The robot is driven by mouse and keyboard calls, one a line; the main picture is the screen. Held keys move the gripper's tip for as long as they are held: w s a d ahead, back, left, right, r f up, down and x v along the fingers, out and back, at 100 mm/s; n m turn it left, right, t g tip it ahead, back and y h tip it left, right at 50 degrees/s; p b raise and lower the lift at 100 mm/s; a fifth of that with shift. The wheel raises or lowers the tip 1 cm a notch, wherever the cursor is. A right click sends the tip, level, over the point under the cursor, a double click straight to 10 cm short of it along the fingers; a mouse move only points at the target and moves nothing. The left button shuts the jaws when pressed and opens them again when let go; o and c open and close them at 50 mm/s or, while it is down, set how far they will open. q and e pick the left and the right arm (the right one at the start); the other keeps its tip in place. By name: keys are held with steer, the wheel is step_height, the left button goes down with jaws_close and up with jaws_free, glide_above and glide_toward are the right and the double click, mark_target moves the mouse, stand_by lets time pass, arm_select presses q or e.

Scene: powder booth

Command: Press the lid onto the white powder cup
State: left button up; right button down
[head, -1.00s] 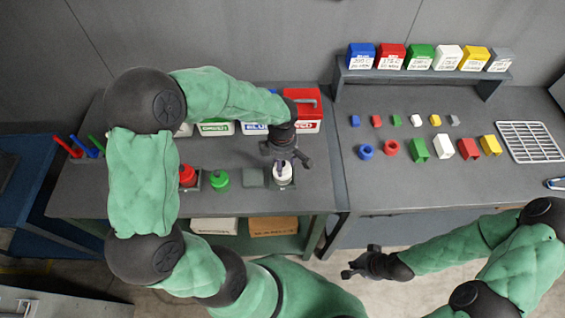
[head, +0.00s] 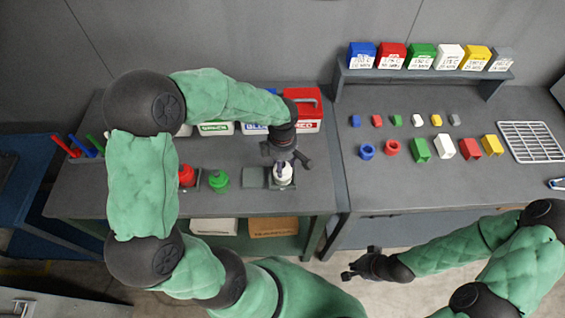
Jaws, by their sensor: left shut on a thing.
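The white powder cup (head: 283,175) stands on a dark square pad near the front right of the left bench. My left gripper (head: 284,161) is directly over the cup, with its fingers at the cup's top. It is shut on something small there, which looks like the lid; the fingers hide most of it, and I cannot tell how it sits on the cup. My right gripper (head: 352,272) is away from both benches, low over the floor in front; its finger gap is too small to judge.
A green cup (head: 219,180) and a red cup (head: 187,175) stand left of the white one, with an empty grey pad (head: 255,178) between. A red box (head: 303,110) stands behind. The right bench holds small coloured parts and a white rack (head: 531,141).

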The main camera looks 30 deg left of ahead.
arm_select(q)
steer(key=shift+f, duration=0.1)
stand_by(0.3)
steer(key=o, duration=0.8)
steer(key=shift+r, duration=0.2)
steer(key=shift+r+p, duration=1.15)
steer(key=shift+r, duration=0.95)
jaws_close()
